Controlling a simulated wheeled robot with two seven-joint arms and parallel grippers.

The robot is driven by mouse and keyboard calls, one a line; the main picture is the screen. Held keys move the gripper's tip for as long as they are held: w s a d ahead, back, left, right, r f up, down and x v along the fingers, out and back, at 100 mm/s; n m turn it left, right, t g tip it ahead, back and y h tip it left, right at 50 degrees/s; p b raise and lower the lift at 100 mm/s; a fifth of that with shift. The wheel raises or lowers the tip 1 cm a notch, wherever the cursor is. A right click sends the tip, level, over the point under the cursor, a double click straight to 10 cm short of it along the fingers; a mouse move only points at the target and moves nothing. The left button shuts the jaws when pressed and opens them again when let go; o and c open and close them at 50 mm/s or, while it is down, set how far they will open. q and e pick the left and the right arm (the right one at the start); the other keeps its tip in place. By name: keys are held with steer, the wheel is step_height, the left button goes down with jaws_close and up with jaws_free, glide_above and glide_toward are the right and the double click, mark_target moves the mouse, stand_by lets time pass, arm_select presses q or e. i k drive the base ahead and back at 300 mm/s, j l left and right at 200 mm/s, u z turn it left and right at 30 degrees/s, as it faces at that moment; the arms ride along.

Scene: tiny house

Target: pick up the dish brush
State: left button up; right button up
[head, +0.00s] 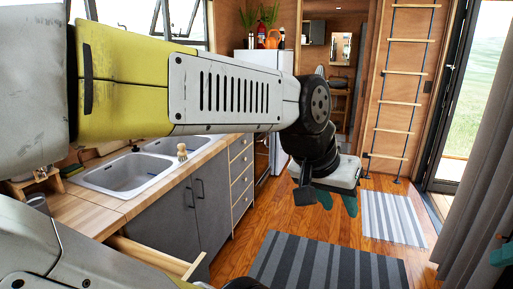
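A small brush (182,152) with a pale wooden look stands at the right rim of the double sink, on or beside the wooden counter; I take it for the dish brush. My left arm crosses the view above it. My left gripper (337,201) hangs over the floor, well to the right of the brush and apart from it. Its two teal fingers point down with a gap between them, and nothing shows in them. My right gripper cannot be made out.
The sink (125,174) is set in the wooden counter (92,214). A drawer (150,258) stands open at the bottom. Grey cabinet doors (186,220) are below the counter. Striped rugs (325,264) lie on the floor. A ladder (398,103) and curtain (480,190) are right.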

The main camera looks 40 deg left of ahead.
mark_target(182, 154)
steer(key=i+l, duration=0.1)
steer(key=i, duration=0.3)
steer(key=i+l+u, duration=0.1)
steer(key=i, duration=0.25)
steer(key=i+j+u, duration=0.1)
steer(key=i+u, duration=0.15)
steer(key=u, duration=0.2)
steer(key=i+u, duration=0.3)
steer(key=u, duration=0.15)
steer(key=i+l+u, duration=0.1)
steer(key=i+u, duration=0.15)
steer(key=u, duration=0.2)
steer(key=i+j+u, duration=0.15)
steer(key=u, duration=0.3)
steer(key=i+u, duration=0.7)
steer(key=u, duration=0.2)
steer(key=i+l+u, duration=0.2)
steer(key=u, duration=0.25)
steer(key=i+l+u, duration=0.2)
steer(key=i+j, duration=0.1)
